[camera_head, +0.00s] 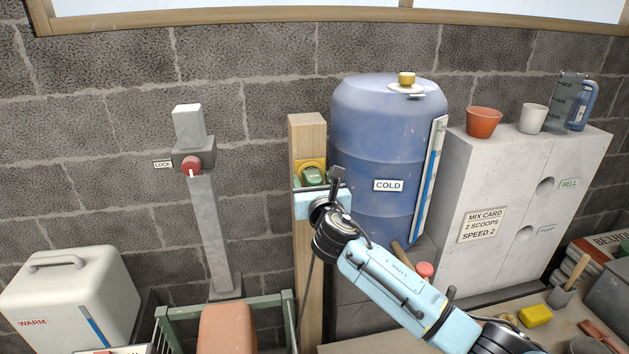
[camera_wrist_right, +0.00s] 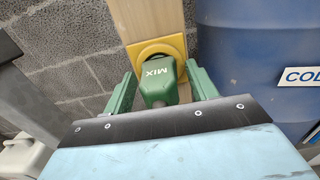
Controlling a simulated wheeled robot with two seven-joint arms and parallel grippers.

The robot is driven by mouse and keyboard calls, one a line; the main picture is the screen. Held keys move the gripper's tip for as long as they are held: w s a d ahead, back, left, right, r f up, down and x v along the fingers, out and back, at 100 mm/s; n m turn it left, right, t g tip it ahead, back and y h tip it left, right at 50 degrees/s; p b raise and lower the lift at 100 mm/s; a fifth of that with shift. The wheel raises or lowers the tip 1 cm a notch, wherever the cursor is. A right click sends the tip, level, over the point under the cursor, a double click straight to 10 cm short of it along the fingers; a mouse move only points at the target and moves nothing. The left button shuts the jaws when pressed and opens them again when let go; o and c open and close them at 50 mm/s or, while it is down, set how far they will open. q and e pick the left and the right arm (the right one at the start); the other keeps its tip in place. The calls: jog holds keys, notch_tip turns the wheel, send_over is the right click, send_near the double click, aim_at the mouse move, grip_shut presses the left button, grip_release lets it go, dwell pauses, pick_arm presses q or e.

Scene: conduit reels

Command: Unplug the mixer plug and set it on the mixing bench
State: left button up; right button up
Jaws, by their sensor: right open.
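The green mixer plug (camera_head: 313,175) sits in a yellow socket (camera_head: 305,165) on a wooden post. In the right wrist view the plug (camera_wrist_right: 157,80) reads "MIX", with the yellow socket (camera_wrist_right: 153,48) behind it. My right gripper (camera_wrist_right: 158,82) is open, with one green finger on each side of the plug and a visible gap at least on the left. In the head view my right gripper (camera_head: 322,182) partly covers the plug. A tan bench top (camera_head: 518,297), seemingly the mixing bench, lies at the lower right. My left gripper is out of view.
A blue barrel (camera_head: 375,130) marked "COLD" stands just right of the post (camera_head: 307,132). A grey block cabinet (camera_head: 500,185) is further right. A grey post with a red lock knob (camera_head: 191,163) stands left. A yellow sponge-like block (camera_head: 535,315) lies on the bench.

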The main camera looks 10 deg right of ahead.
jog(key=shift+p, duration=0.55)
dwell(0.7)
grip_shut()
jog(key=shift+s+p, duration=0.3)
jog(key=shift+p, duration=0.1)
jog(key=shift+s+r, duration=0.1)
jog(key=shift+s, duration=0.4)
jog(key=shift+s+p, duration=1.5)
jog(key=shift+s, duration=0.7)
